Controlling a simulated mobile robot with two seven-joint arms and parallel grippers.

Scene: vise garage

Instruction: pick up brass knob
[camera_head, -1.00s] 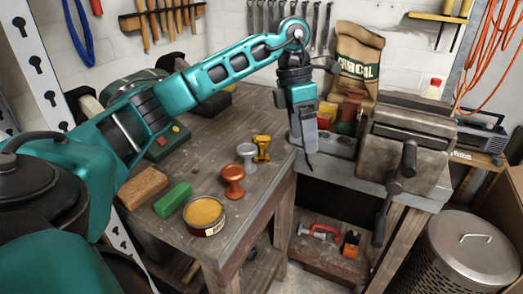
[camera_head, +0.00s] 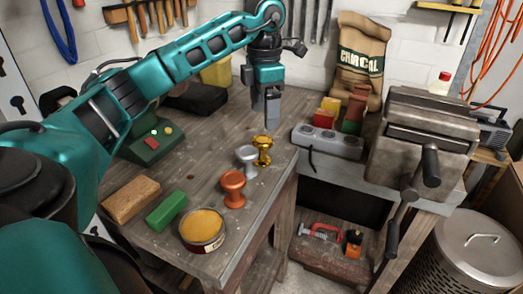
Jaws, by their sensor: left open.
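The brass knob (camera_head: 262,150) is shiny gold and stands upright on the wooden workbench (camera_head: 205,168), near its right edge. A silver knob (camera_head: 247,159) stands close in front of it, and a copper knob (camera_head: 233,189) stands nearer still. My left gripper (camera_head: 272,120) points down above and slightly behind the brass knob. It is open, holds nothing and looks apart from the knob. Its fingers are seen nearly edge-on, so the gap between them is hard to see. My right gripper is not in view.
A green block (camera_head: 167,211), a tan block (camera_head: 131,199) and an open tin (camera_head: 203,230) lie at the bench's front. A power strip (camera_head: 327,141) and a vise (camera_head: 422,140) are to the right. A green device (camera_head: 147,146) sits at the left.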

